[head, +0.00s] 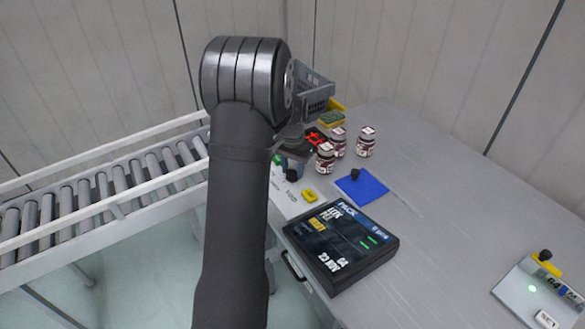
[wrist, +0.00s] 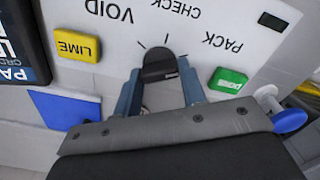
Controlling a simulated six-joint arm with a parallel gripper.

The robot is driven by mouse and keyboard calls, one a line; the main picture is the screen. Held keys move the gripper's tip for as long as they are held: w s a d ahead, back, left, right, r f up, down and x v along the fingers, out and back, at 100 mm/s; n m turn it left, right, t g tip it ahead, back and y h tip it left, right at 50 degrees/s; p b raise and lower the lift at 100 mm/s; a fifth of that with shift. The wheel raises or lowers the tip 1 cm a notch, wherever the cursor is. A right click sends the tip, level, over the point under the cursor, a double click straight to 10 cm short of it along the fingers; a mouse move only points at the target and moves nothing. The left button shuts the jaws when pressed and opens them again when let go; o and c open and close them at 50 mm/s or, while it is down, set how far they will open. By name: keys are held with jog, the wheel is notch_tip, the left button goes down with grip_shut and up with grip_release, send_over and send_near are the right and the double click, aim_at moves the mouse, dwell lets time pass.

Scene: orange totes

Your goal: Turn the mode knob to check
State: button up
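The black mode knob (wrist: 160,66) sits on a white panel (wrist: 215,20) in the wrist view. The labels VOID (wrist: 112,14), CHECK (wrist: 178,6) and PACK (wrist: 222,43) are upside down beyond it, with short tick marks around the knob. My gripper (wrist: 160,82) has one blue-grey finger on each side of the knob, very close to it. I cannot tell whether the fingers press on it. The knob's pointer direction is unclear. In the head view my arm covers most of the gripper.
A dark PACK screen (head: 340,245), a blue pad (head: 362,187) and several jars (head: 326,158) stand on the grey table. A roller conveyor (head: 110,190) runs at left. The table's right middle is clear.

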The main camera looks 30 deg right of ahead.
jog(key=c, duration=0.4)
jog(key=shift+o, duration=0.2)
jog(key=n, duration=0.5)
jog(key=shift+n, duration=0.4)
jog(key=n, duration=0.5)
jog(key=shift+n, duration=0.4)
jog(key=o, duration=1)
